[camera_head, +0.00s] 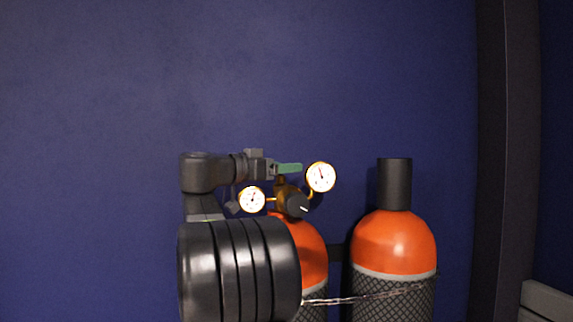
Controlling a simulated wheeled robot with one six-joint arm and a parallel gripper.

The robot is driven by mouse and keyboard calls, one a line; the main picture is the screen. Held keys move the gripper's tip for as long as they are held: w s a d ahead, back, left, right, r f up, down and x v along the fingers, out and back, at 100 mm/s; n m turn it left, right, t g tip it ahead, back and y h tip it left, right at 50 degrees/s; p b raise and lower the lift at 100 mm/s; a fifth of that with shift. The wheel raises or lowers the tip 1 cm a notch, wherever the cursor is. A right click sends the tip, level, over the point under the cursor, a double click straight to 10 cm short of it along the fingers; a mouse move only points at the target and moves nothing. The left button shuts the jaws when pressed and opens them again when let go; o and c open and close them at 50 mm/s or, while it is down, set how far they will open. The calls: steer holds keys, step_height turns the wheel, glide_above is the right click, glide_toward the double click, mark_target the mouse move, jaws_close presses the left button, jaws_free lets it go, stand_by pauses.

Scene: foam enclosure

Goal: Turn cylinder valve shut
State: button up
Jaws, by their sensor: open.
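The left orange cylinder (312,255) stands partly behind my arm. On its top is a brass valve and regulator body (283,190) with a black knob (297,205) and two round white gauges, one on the left (252,199) and one on the right (321,177). A green valve handle (290,168) shows above the brass body. My gripper (275,169) is open at the left end of the green handle. It overlaps the handle in the picture; I cannot tell whether they touch. The fingers are small and partly hidden.
A second orange cylinder (394,240) with a black cap (395,184) stands to the right. A chain (350,299) runs across the front of both cylinders. A blue wall (120,90) is behind, with a dark post (505,150) at right. Space above the cylinders is clear.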

steer(key=shift+x, duration=0.85)
steer(key=c, duration=1)
steer(key=shift+o, duration=0.2)
steer(key=shift+s+m+g+h+p, duration=0.1)
steer(key=shift+m+g+h+p, duration=0.1)
steer(key=shift+m+g+h, duration=0.55)
steer(key=shift+s+m+g+h+p, duration=0.1)
steer(key=shift+m+g+h+p, duration=0.15)
steer(key=shift+m+g, duration=0.85)
steer(key=shift+n+g, duration=0.25)
steer(key=o, duration=1)
steer(key=shift+c, duration=0.2)
steer(key=b+v, duration=0.1)
steer(key=v, duration=1.2)
steer(key=shift+s+a, duration=0.15)
steer(key=shift+a, duration=0.2)
